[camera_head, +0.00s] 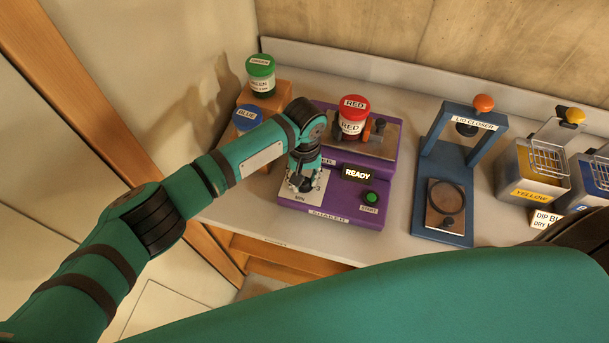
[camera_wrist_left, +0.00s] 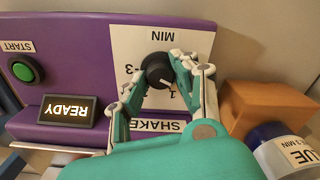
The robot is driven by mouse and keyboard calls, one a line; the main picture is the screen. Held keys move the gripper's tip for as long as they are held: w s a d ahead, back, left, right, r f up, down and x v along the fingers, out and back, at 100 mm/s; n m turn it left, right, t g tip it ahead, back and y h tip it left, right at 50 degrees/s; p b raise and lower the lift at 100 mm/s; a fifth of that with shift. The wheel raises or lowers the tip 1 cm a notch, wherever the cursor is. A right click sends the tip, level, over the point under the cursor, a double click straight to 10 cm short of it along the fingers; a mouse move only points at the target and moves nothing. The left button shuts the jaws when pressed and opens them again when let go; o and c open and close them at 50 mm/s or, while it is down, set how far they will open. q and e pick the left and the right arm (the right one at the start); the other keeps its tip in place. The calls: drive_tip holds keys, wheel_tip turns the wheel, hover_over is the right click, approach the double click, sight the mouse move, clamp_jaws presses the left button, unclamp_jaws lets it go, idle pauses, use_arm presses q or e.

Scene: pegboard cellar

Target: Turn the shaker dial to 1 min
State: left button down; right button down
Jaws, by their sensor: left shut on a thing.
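The purple shaker (camera_head: 335,205) stands on the bench; its display reads READY, also in the wrist view (camera_wrist_left: 67,109). Its black dial (camera_wrist_left: 154,68) sits on a white MIN plate (camera_wrist_left: 188,40), seen upside down, with a 3 at the left and a 1 below. A pale mark on the dial appears to point toward the 1. My left gripper (camera_wrist_left: 150,100) is shut on the dial, one finger on each side. In the head view this gripper (camera_head: 301,184) covers the dial. A red-lidded RED jar (camera_head: 352,116) stands on the shaker. My right gripper is out of view.
The green START button (camera_head: 371,198) is right of the dial. A blue lid closer (camera_head: 438,190) stands to the right. Green (camera_head: 261,76) and blue (camera_head: 247,118) jars stand on wooden blocks behind my left arm. Yellow (camera_head: 535,172) and blue dip tanks are far right.

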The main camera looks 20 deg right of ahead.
use_arm(q)
drive_tip(key=m, duration=0.3)
drive_tip(key=shift+m+p, duration=0.3)
drive_tip(key=shift+m, duration=1.7)
drive_tip(key=c, duration=1)
unclamp_jaws()
drive_tip(key=shift+r, duration=0.1)
drive_tip(key=shift+r, duration=0.35)
wheel_tip(320, 180, up, 11)
